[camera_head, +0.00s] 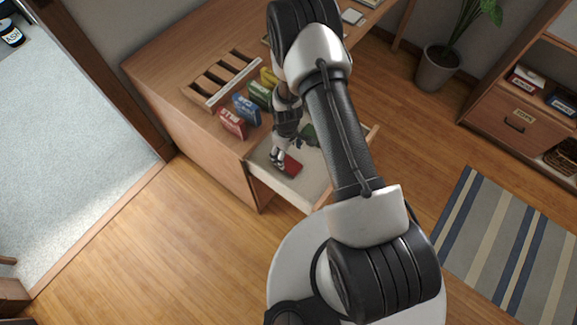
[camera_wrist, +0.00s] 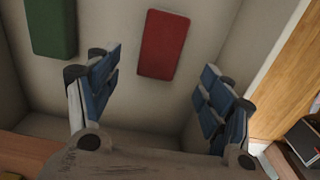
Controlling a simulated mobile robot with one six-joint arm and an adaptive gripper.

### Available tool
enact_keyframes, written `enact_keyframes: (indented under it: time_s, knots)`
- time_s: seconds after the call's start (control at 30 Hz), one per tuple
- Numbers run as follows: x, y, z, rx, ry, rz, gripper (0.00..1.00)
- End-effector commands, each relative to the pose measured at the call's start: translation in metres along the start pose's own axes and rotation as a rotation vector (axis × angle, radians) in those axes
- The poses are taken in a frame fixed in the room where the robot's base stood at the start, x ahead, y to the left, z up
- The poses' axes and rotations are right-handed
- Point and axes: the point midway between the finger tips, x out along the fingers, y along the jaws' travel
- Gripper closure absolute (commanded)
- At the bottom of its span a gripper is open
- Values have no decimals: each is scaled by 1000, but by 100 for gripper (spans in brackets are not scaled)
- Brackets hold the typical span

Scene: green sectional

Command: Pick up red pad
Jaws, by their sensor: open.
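The red pad (camera_head: 291,167) lies flat in the open drawer (camera_head: 301,188) of the wooden desk. In the wrist view the red pad (camera_wrist: 164,45) lies on the pale drawer floor, ahead of the fingers and roughly between their lines. My gripper (camera_head: 279,159) is over the drawer, beside the pad. In the wrist view my gripper (camera_wrist: 160,90) has its blue-padded fingers spread wide with nothing between them. A green pad (camera_wrist: 51,27) lies left of the red one; it shows partly behind my arm in the head view (camera_head: 310,133).
Red (camera_head: 233,123), blue (camera_head: 246,110) and green (camera_head: 260,95) boxes stand on the desk (camera_head: 165,75) above the drawer, near a wooden slotted rack (camera_head: 222,80). Drawer walls surround the pads closely. A striped rug (camera_head: 505,245) and a low cabinet (camera_head: 525,110) are at right.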

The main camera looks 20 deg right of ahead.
Motion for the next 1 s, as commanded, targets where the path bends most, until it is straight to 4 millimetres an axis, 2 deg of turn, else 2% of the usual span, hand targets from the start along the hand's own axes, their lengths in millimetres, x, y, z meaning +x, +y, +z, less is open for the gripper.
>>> enact_keyframes:
  time_s: [0.03, 0.1, 0.37, 0.7, 0.93, 1.0]
  knots:
    - [12, 0, 1, 0, -2, -1, 27]
    - [20, 0, 0, 0, -1, 0, 27]
    - [33, 0, 2, 1, 0, 0, 27]
    - [78, 0, 7, 1, 0, 0, 27]
    - [78, 0, 7, 1, 1, 1, 27]
    - [78, 0, 7, 1, 1, 0, 31]
